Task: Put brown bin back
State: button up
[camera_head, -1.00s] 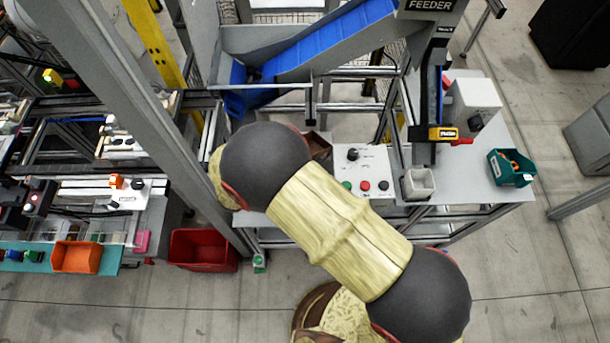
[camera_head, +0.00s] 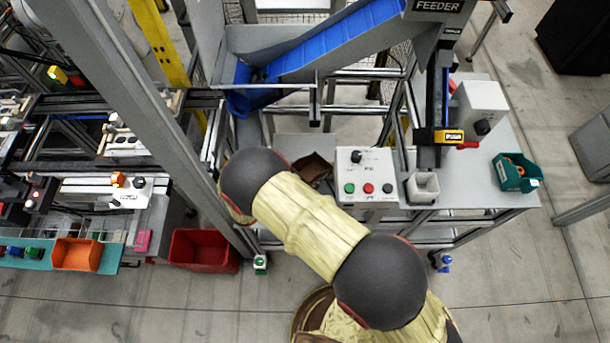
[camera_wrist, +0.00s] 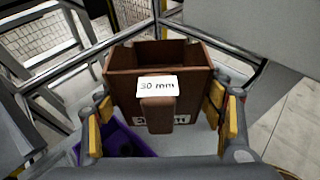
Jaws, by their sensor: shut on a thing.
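The brown bin (camera_wrist: 125,88) fills the middle of the wrist view, upright, with a white "30 mm" label on its front. My gripper (camera_wrist: 160,118) has its yellow-padded fingers on both sides of the bin's front handle and is shut on it. In the head view the brown bin (camera_head: 313,168) shows partly behind my arm, over the grey table left of the button panel. My gripper is hidden by my arm there. I cannot tell whether the bin touches the table.
A purple bin (camera_wrist: 118,150) lies below left in the wrist view. A blue chute (camera_head: 325,45) rises behind. Metal frame posts stand close by.

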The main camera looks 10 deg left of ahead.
jog(key=shift+f+b, duration=0.45)
jog(key=shift+f, duration=0.2)
jog(key=o, duration=1.1)
jog(key=shift+r, duration=0.1)
jog(key=shift+c, duration=0.2)
jog(key=shift+o, duration=0.6)
jog(key=shift+r, duration=0.25)
jog(key=p+v, duration=0.1)
jog(key=v, duration=1.1)
jog(key=shift+r, duration=0.3)
